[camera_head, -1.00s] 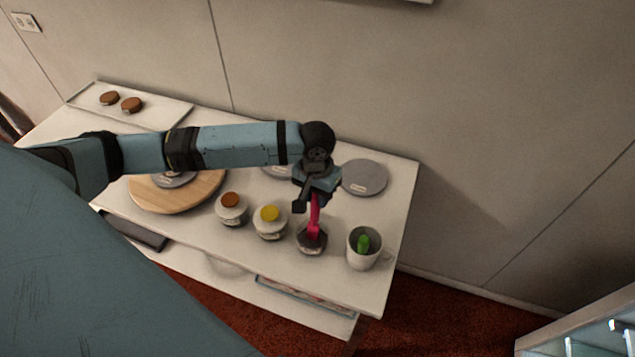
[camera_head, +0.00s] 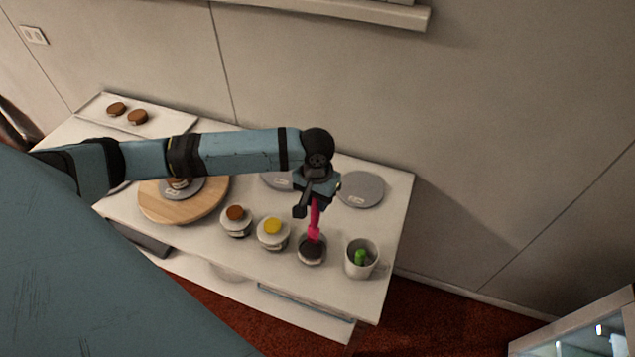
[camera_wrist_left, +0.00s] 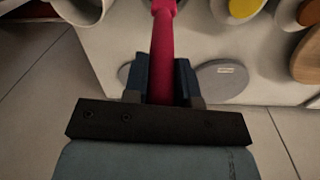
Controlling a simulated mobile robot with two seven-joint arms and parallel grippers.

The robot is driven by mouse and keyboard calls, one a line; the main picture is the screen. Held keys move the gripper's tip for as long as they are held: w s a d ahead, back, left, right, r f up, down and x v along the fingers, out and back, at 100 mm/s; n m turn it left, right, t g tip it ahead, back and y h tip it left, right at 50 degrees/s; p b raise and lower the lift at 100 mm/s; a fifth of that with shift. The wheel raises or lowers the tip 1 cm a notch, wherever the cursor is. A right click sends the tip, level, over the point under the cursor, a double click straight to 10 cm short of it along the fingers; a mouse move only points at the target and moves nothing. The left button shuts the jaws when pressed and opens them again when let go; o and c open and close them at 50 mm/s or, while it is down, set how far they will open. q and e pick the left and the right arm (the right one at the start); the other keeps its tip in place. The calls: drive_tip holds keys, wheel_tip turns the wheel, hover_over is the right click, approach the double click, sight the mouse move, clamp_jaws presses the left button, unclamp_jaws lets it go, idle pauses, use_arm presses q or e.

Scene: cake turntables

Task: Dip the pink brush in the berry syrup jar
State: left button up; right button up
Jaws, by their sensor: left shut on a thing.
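The pink brush (camera_head: 314,220) hangs upright, head down, from my left gripper (camera_head: 314,200), which is shut on its handle. The pink handle also shows between the fingers in the left wrist view (camera_wrist_left: 162,60). The brush's lower end overlaps the back part of the mouth of the berry syrup jar (camera_head: 312,253), a round jar with dark contents near the table's front edge. I cannot tell whether the tip is inside the jar or just above it. In the left wrist view the brush's head is cut off. My right gripper is not in view.
Left of the syrup jar stand jars with yellow (camera_head: 273,234) and brown (camera_head: 237,222) contents. Right of it is a white mug (camera_head: 361,265) holding something green. Behind are a grey disc (camera_head: 361,189) and a wooden turntable (camera_head: 160,207). A tray (camera_head: 172,123) lies far left.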

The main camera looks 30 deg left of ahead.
use_arm(q)
wheel_tip(320, 180, up, 3)
drive_tip(key=p, duration=0.3)
drive_tip(key=shift+r, duration=0.15)
drive_tip(key=shift+r+b, duration=0.3)
drive_tip(key=shift+r, duration=0.55)
